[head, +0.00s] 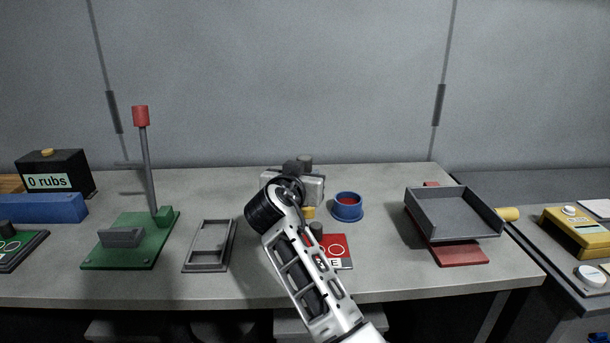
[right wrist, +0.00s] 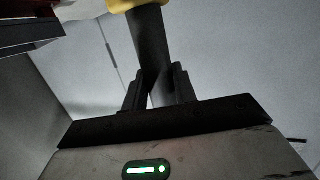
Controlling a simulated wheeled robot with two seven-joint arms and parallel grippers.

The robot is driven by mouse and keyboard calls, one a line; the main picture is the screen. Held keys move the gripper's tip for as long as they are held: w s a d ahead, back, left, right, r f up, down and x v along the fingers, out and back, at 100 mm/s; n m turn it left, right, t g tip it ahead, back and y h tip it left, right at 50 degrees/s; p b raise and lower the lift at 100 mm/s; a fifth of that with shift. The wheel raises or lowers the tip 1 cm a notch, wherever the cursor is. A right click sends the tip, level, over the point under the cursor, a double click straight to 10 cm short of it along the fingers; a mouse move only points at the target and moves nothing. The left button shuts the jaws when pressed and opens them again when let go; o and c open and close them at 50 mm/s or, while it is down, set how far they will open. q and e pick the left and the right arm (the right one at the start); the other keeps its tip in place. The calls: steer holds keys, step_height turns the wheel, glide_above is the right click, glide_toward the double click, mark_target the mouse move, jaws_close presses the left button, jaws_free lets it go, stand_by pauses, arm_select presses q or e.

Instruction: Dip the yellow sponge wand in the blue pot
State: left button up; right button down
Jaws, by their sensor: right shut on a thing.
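The blue pot (head: 347,212) stands upright on the grey table, right of the middle, with red inside it. My right gripper (head: 308,188) is left of the pot, mostly hidden behind its own wrist in the head view. In the right wrist view, the right gripper (right wrist: 158,85) is shut on the dark handle of the sponge wand (right wrist: 149,45). The wand's yellow sponge end (right wrist: 125,4) shows at the top edge there. In the head view, a little yellow of the wand (head: 308,212) shows below the gripper, apart from the pot. My left gripper is not in view.
A red card with white rings (head: 337,250) lies in front of the pot, partly behind my arm. A grey tray (head: 450,213) stands on a red base at right. A grey frame (head: 190,266) and a green stand (head: 100,258) are at left. Table between pot and tray is clear.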

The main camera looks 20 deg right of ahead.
steer(key=shift+s+f+n, duration=0.15)
steer(key=shift+f+n, duration=0.15)
steer(key=shift+f, duration=0.5)
steer(key=s+a+f+n+t+y, duration=0.1)
steer(key=s+f+n+y, duration=0.2)
steer(key=s, duration=0.9)
steer(key=s+a+f+n+t+y, duration=0.1)
steer(key=s+f+n+y, duration=0.2)
steer(key=s+y, duration=0.3)
steer(key=s+f, duration=0.1)
steer(key=s, duration=0.4)
steer(key=shift+s+a+f+n+t, duration=0.25)
steer(key=shift+s+f+n+t, duration=0.05)
steer(key=shift+s+f, duration=0.1)
